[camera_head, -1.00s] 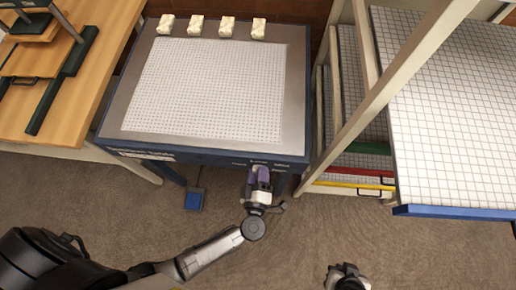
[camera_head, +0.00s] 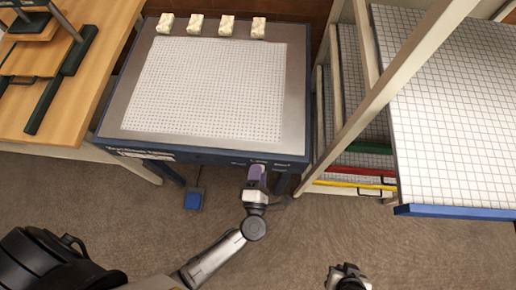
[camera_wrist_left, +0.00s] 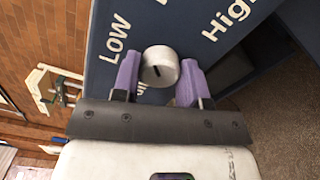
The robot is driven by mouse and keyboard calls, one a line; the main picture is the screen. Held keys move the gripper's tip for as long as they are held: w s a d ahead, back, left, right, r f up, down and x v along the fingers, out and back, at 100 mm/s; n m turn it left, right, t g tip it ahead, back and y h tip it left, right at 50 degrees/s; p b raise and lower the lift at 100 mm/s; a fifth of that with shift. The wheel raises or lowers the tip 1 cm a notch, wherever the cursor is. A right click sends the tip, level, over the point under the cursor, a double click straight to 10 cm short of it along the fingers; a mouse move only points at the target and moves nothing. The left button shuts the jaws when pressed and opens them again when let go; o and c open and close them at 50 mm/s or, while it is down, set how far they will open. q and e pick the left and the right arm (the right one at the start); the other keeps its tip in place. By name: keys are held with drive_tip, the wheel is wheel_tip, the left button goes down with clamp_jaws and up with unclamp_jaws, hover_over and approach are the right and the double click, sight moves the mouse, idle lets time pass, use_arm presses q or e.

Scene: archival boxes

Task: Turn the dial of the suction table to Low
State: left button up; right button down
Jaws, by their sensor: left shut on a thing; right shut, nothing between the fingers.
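The suction table (camera_head: 118,112) stands in the head view, with a white perforated top and a dark blue front panel. Its dial (camera_wrist_left: 160,66) is a round silver knob with a short dark mark, seen in the left wrist view. "LOW" is printed left of the dial and "High" to its upper right; other lettering is cut off or partly hidden. My left gripper (camera_head: 256,172) is at the front panel, its purple fingers shut on the dial, one on each side. I cannot tell which label the mark points to. My right gripper (camera_head: 347,272) is shut and empty near the bottom edge.
Several cream blocks (camera_head: 194,24) line the table's back edge. A blue pedal (camera_head: 194,199) lies on the floor below. A wooden bench (camera_head: 85,100) stands left and a rack with gridded shelves (camera_head: 450,85) right. The floor in front is clear.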

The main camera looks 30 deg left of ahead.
use_arm(q)
drive_tip(key=n+b, duration=0.3)
drive_tip(key=n, duration=0.5)
drive_tip(key=shift+n, duration=0.3)
idle(0.6)
drive_tip(key=o, duration=0.9)
drive_tip(key=shift+o, duration=0.2)
drive_tip(key=v, duration=1.4)
drive_tip(key=shift+p, duration=0.35)
